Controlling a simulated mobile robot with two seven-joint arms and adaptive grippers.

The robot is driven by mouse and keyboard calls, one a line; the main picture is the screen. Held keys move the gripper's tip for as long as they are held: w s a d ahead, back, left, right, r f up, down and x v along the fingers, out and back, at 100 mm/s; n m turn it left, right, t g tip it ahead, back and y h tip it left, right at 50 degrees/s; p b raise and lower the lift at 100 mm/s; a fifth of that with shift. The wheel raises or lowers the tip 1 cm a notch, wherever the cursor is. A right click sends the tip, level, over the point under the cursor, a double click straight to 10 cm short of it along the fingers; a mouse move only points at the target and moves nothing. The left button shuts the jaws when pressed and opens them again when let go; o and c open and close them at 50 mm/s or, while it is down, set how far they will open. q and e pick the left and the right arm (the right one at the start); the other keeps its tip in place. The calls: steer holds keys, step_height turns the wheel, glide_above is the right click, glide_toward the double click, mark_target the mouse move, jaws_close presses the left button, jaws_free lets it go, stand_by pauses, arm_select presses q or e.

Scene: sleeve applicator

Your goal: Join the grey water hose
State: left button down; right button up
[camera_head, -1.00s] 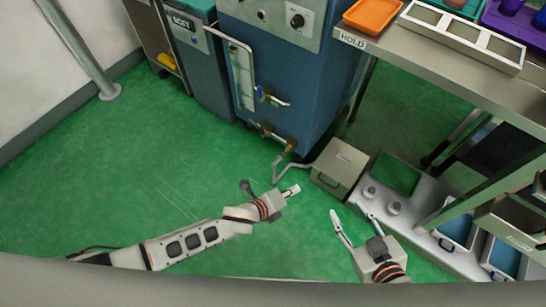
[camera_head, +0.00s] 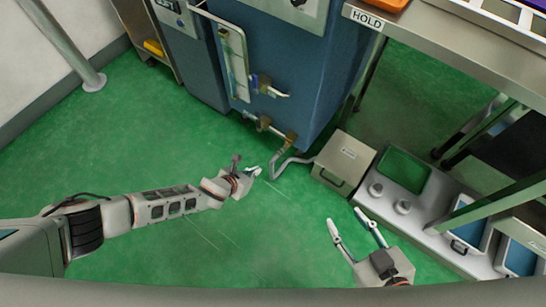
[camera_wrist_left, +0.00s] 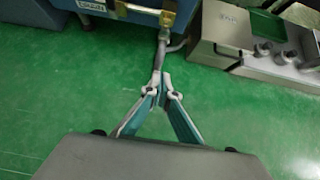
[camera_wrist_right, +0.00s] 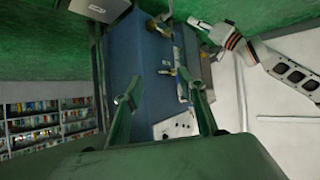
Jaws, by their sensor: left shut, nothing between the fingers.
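The grey water hose (camera_head: 277,168) hangs below the brass fitting on the blue machine (camera_head: 310,75) in the head view. It bends near the floor and runs right toward a grey box. The hose (camera_wrist_left: 162,52) also shows beyond the fingertips in the left wrist view. My left gripper (camera_head: 255,171) is shut and empty, just left of the hose bend. In the left wrist view its tips (camera_wrist_left: 160,77) line up with the hose, and I cannot tell whether they touch it. My right gripper (camera_head: 345,217) is open and empty, lower right; its spread fingers show in its wrist view (camera_wrist_right: 158,90).
The grey box (camera_head: 343,162) stands right of the hose, beside a low grey unit (camera_head: 405,190) with round knobs. A blue-handled valve (camera_head: 268,88) sticks out of the machine. A steel table (camera_head: 440,45) overhangs at right. Green floor (camera_head: 150,140) is clear at left.

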mark_target(280, 152)
arm_select(q)
steer(key=w+d+r+b+x, duration=0.1)
steer(key=r+b+x, duration=0.1)
steer(key=b+x, duration=0.5)
steer(key=shift+b+x, duration=0.35)
steer(key=shift+x, duration=2.8)
arm_select(e)
steer(key=a+r+m+t+y, duration=0.1)
steer(key=a+m+y, duration=0.1)
steer(key=a+m, duration=0.2)
steer(key=shift+a+r+m, duration=0.15)
steer(key=shift+a+m, duration=0.15)
steer(key=shift+a, duration=1.45)
arm_select(q)
steer(key=shift+w+r, duration=0.2)
steer(key=shift+r, duration=0.05)
steer(key=shift+w+d, duration=0.1)
steer(key=shift+d, duration=0.05)
arm_select(e)
steer(key=shift+w, duration=0.15)
